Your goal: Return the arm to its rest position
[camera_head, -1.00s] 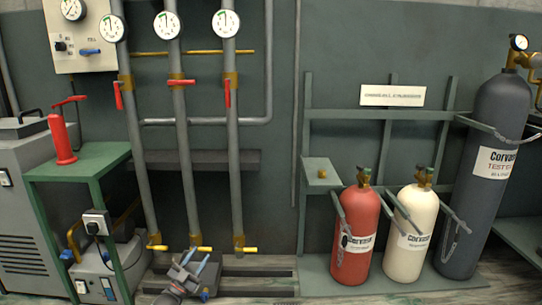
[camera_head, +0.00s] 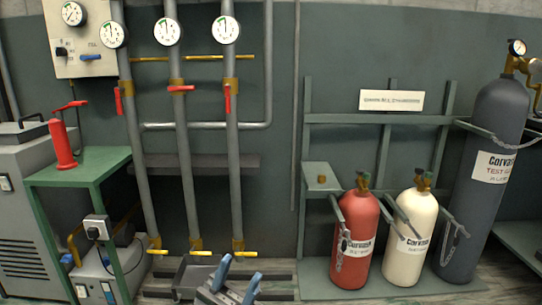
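My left gripper (camera_head: 238,278) is at the bottom centre of the head view, low in front of the pipe ends. Its two blue-tipped fingers stand apart with nothing visible between them, so it is open and empty. Most of its arm is out of view below the frame. My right gripper does not show.
Three grey pipes with gauges, red levers and yellow lower handles (camera_head: 236,254) stand behind the gripper. A grey tray-like box (camera_head: 183,281) is beside it. A green table (camera_head: 88,166) is at left; red (camera_head: 353,236), cream (camera_head: 408,248) and grey (camera_head: 484,205) cylinders are at right.

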